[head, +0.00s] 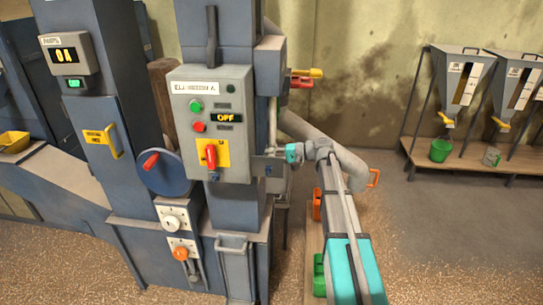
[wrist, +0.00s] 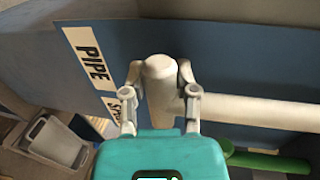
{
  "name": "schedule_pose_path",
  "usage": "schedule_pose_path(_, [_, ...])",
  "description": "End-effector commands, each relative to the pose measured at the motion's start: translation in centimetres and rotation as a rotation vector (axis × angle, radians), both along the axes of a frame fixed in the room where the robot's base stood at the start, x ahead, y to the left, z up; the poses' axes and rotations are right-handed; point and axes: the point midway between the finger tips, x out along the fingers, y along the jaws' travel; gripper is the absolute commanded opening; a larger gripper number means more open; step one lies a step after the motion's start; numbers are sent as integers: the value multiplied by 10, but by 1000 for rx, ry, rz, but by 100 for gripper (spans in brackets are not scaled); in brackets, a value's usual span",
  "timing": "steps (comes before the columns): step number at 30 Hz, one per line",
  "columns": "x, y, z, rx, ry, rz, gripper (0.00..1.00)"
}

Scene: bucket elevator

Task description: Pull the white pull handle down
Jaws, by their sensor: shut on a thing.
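The white pull handle (wrist: 160,70) is a rounded white piece in front of a blue panel in the wrist view. My gripper (wrist: 160,78) is shut on it, with one grey finger on each side. A white tube runs right from beside the handle; whether they are joined is unclear. In the head view my gripper (head: 270,163) is against the machine's right side, just right of the control box. The handle's grasped part cannot be made out there.
A label (wrist: 90,58) reading PIPE is on the blue panel. A grey bin (wrist: 55,142) and a green part (wrist: 265,160) are below. Hoppers (head: 462,85) stand at far right.

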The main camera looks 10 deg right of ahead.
Motion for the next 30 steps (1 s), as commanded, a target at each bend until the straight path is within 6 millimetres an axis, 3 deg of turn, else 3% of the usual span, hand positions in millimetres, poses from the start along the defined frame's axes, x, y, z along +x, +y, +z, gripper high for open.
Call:
schedule_pose_path(3, [0, 0, -11, -1, 0, 1, 0])
schedule_pose_path(15, [-2, 0, -13, -6, 2, 4, 0])
schedule_pose_path(16, [-2, 0, -13, -6, 2, 4, 42])
schedule_pose_path(21, [-1, 0, -12, -3, 1, 3, 73])
schedule_pose_path(30, [0, 0, -11, 0, 0, 1, 73])
